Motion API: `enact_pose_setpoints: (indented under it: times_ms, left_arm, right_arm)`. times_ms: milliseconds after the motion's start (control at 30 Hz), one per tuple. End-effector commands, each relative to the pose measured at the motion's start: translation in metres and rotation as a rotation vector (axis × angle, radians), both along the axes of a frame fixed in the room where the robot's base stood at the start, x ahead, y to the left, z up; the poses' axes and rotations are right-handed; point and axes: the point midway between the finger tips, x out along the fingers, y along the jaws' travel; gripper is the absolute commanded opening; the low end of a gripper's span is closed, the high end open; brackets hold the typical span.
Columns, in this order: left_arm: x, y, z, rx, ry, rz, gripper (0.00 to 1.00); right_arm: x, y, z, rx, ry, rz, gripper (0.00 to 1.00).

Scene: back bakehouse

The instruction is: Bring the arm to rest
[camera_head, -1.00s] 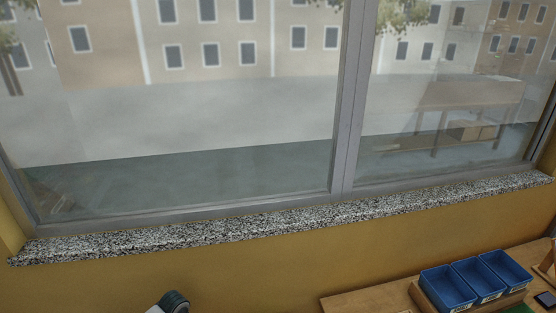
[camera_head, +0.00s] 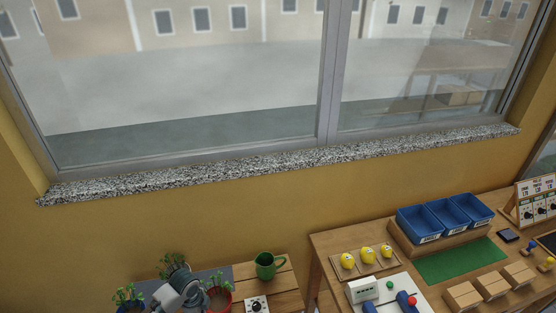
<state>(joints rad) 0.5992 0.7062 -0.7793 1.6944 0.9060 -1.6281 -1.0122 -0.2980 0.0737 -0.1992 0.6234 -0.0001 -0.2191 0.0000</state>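A grey and white part of my own arm with a dark ringed end shows at the bottom, left of centre, in front of the potted plants. No gripper fingers can be made out on it. Neither my left nor my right gripper is in view.
Potted plants (camera_head: 218,297) and a green mug (camera_head: 265,265) stand on a wooden surface at the lower left. The right-hand table holds blue bins (camera_head: 418,224), a green mat (camera_head: 461,262), yellow objects (camera_head: 347,261) and wooden blocks (camera_head: 463,297). A gap separates the two surfaces. A granite sill (camera_head: 290,159) runs behind.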

Motion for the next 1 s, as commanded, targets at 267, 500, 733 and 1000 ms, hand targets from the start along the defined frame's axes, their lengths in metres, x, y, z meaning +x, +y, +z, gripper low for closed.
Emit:
enact_pose_setpoints:
  times_ms: [267,500,733,1000]
  left_arm:
    - [-0.048,-0.061,-0.029,-0.091,-0.038,0.143,0.0]
    - [-0.114,-0.11,-0.04,-0.228,-0.081,0.504,0.0]
    - [-0.165,-0.102,-0.033,-0.288,-0.116,0.929,0.0]
    - [-0.211,-0.068,-0.025,-0.27,-0.152,1.296,0.0]
  right_arm:
    - [0.0,-0.004,0.0,-0.005,0.001,0.001,0.38]
    - [-0.005,-0.006,0.0,-0.008,0.008,0.001,0.38]
    - [-0.005,-0.006,0.0,-0.007,0.009,0.002,0.38]
    - [-0.005,-0.006,0.0,-0.007,0.008,0.003,0.38]
